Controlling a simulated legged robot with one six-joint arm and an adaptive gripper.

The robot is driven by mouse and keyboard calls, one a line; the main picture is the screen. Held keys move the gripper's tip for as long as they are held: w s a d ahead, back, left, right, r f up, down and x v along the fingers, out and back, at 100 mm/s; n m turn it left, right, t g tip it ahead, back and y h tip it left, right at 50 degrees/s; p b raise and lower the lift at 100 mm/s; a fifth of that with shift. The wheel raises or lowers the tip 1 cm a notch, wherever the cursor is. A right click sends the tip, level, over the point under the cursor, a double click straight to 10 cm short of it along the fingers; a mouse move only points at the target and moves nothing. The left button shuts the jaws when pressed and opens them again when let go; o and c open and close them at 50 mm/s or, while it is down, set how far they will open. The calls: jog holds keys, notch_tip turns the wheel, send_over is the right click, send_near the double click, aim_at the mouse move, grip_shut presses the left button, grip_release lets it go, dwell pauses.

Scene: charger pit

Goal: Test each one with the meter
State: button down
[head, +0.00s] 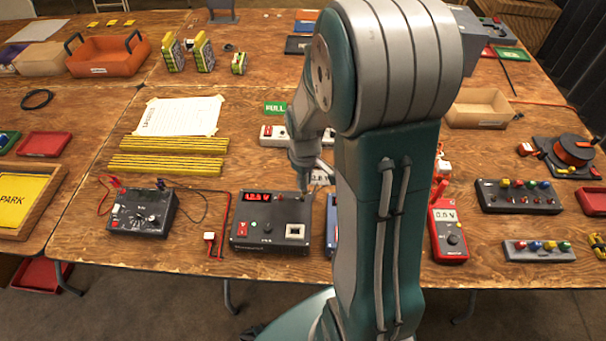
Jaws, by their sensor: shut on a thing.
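My gripper (304,180) points down just behind the back edge of a black box (270,236). It is small in the head view and partly hidden by my arm. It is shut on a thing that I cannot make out. The black box has a lit red display, a red switch, a knob and a pale square socket. A red handheld meter (447,232) with a pale display lies right of my arm, with red parts just behind it. Another black box with a dial (143,213) stands at the left, with red and black leads. Yellow-and-black blocks (203,52) stand at the back.
Yellow-and-black strips (170,153) and a paper sheet (178,116) lie mid-table. An orange bin (105,55) is back left, a cardboard tray (480,108) right. Boxes with coloured knobs (517,197) and a cable reel (573,150) fill the right. My arm blocks the centre.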

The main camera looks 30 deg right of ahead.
jog(key=shift+a, duration=0.7)
jog(key=shift+d, duration=0.75)
jog(key=shift+a, duration=0.5)
jog(key=shift+f, duration=0.95)
dwell(1.4)
jog(key=c, duration=0.5)
grip_release()
jog(key=shift+c, duration=0.2)
jog(key=o, duration=0.3)
